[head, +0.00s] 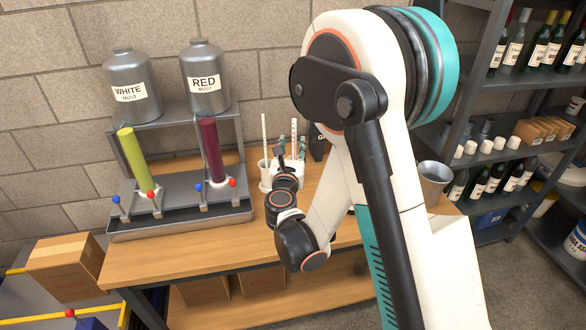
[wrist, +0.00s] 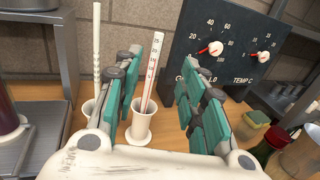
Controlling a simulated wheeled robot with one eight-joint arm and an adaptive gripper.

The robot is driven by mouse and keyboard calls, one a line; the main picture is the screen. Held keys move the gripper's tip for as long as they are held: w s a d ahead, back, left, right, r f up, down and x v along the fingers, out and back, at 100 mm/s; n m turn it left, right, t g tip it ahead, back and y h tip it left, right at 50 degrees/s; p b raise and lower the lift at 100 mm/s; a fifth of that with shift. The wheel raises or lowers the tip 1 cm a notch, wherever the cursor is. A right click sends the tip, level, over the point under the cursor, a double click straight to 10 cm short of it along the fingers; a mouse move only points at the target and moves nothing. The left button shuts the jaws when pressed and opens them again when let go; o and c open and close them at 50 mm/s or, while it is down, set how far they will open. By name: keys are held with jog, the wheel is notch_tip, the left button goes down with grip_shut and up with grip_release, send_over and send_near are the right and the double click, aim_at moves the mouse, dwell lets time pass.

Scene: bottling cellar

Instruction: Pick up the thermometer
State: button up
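The thermometer (wrist: 153,72), a white strip with a scale and a red line, stands slightly tilted in a white cup (wrist: 142,127) in the wrist view. In the head view the thermometer (head: 294,132) shows beyond my gripper (head: 291,150), which partly hides its lower part. In the wrist view my gripper (wrist: 158,74) is open and empty, with teal finger pads to the left and right of the thermometer. The thermometer appears between the fingers, with gaps on both sides; whether it lies at their depth is hard to tell.
A white rod (wrist: 96,50) stands in another cup (wrist: 90,108), close left of my left finger. A dark dial panel (wrist: 225,55) stands behind on the right. Jars (wrist: 250,125) and bottles are at right. A metal must stand (head: 180,190) fills the bench's left.

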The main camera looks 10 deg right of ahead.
aim_at(294, 127)
jog(key=b+x, duration=0.1)
jog(key=x, duration=0.7)
jog(key=shift+w+f, duration=0.15)
jog(key=shift+w, duration=0.2)
jog(key=x, duration=0.1)
jog(key=b+x, duration=0.2)
jog(key=x, duration=0.1)
jog(key=shift+w+a+f, duration=0.1)
jog(key=shift+w+f, duration=0.05)
jog(key=shift+f, duration=0.2)
jog(key=shift+w+r, duration=0.15)
jog(key=shift+w, duration=0.3)
grip_shut()
